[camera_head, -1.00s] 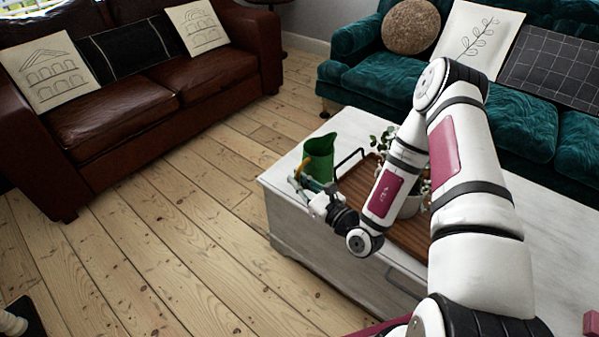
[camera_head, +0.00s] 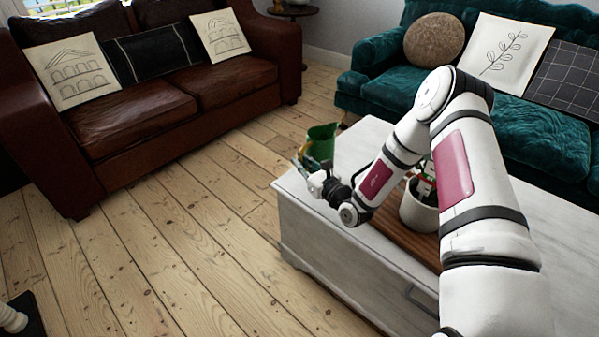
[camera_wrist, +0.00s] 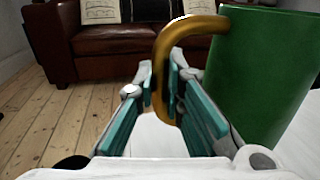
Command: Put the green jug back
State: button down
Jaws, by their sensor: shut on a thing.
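The green jug (camera_head: 321,142) is at the far left end of the white table, partly hidden behind my gripper and arm. My gripper (camera_head: 311,170) is shut on the jug's yellow-brown handle. In the wrist view the handle (camera_wrist: 190,32) passes between the teal finger pads of my gripper (camera_wrist: 165,92). The jug's green body (camera_wrist: 262,75) stands to the right of the fingers, tilted slightly in that picture. Its base is hidden, so I cannot tell whether it touches the table.
The white table (camera_head: 345,262) carries a brown wooden tray (camera_head: 407,236) with a white plant pot (camera_head: 418,210), partly behind my arm. A brown leather sofa (camera_head: 130,105) stands left and a teal sofa (camera_head: 505,120) behind. The floorboards (camera_head: 170,235) between are clear.

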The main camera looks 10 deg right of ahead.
jog(key=shift+w+f+b, duration=0.45)
jog(key=shift+f+b, duration=0.05)
jog(key=shift+f, duration=0.4)
jog(key=shift+w+f+b, duration=0.4)
jog(key=shift+f+b, duration=0.05)
jog(key=shift+f, duration=0.4)
jog(key=shift+f, duration=0.2)
jog(key=c, duration=1.7)
grip_release()
jog(key=shift+s+r, duration=0.1)
jog(key=shift+r, duration=0.05)
jog(key=p+v, duration=0.3)
jog(key=v, duration=0.9)
